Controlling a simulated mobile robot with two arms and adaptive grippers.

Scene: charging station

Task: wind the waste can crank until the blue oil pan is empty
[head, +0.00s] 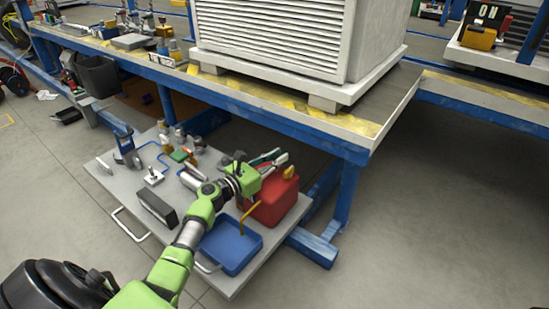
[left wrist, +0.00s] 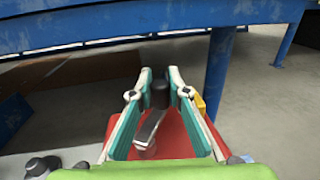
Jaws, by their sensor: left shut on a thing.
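The red waste can (head: 278,203) stands on the low grey cart and has a yellow cap (head: 290,172). The blue oil pan (head: 230,246) sits in front of it, with a bent yellow pipe (head: 250,213) between them. I cannot tell how much oil is in the pan. My left gripper (head: 270,158) is over the top of the can. In the left wrist view, its teal fingers (left wrist: 160,82) are shut on the black knob of the crank (left wrist: 158,97). The crank's metal arm (left wrist: 150,126) lies above the red can top. My right gripper is out of view.
The grey cart (head: 222,284) also holds a black box (head: 157,207) and several small tools and parts. A blue-framed workbench (head: 258,106) with a large white slatted unit (head: 272,38) stands close behind. Floor at the right is clear.

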